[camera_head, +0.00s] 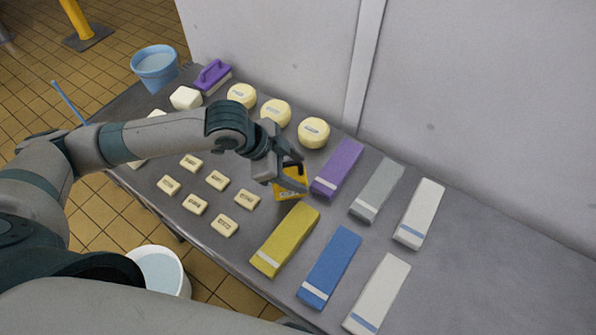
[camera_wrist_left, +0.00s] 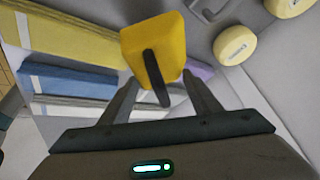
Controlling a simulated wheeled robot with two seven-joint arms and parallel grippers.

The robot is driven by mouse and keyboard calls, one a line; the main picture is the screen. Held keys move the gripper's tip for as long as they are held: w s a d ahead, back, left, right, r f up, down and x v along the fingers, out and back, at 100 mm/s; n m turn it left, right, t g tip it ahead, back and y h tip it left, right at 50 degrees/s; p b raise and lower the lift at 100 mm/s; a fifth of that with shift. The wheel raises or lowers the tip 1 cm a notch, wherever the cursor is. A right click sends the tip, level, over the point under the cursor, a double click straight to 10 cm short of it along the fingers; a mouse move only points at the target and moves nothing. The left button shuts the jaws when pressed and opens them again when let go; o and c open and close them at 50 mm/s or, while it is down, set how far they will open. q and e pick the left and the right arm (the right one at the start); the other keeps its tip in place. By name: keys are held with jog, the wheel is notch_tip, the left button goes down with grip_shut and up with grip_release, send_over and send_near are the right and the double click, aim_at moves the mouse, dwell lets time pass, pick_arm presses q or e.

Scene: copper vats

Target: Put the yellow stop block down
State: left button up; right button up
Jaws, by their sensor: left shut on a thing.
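The yellow stop block (camera_head: 290,194) is between the fingers of my left gripper (camera_head: 287,177), near the middle of the table. It also shows in the left wrist view (camera_wrist_left: 152,36), with a dark bar across its near face between the finger ends. My left gripper is shut on it. I cannot tell whether the block's underside touches the table or hangs just above it. My right gripper is in neither view.
A purple block (camera_head: 338,167) lies just right of the gripper, a yellow-green one (camera_head: 285,239) in front. Grey, blue and white blocks lie further right. Small cream bars (camera_head: 217,180) lie left; round cheeses (camera_head: 276,112) stand behind. The table's (camera_head: 485,270) right end is bare.

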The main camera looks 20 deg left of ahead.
aim_at(298, 175)
pick_arm(q)
jog(key=shift+w+a+f, duration=0.1)
jog(key=shift+w+f, duration=0.3)
jog(key=shift+w, duration=0.3)
jog(key=shift+w+a+f, duration=0.1)
jog(key=shift+w+f, duration=0.25)
jog(key=shift+w, duration=0.3)
jog(key=shift+f, duration=0.1)
notch_tip(298, 175, down, 3)
jog(key=shift+s+f+p, duration=0.1)
jog(key=shift+f+p, duration=0.1)
jog(key=shift+p, duration=0.7)
jog(key=shift+f, duration=0.2)
jog(key=shift+c, duration=0.6)
jog(key=o, duration=1.6)
jog(key=shift+f, duration=0.1)
jog(key=shift+o, duration=0.2)
jog(key=b+v, duration=0.2)
jog(key=v, duration=1)
jog(key=shift+d, duration=0.1)
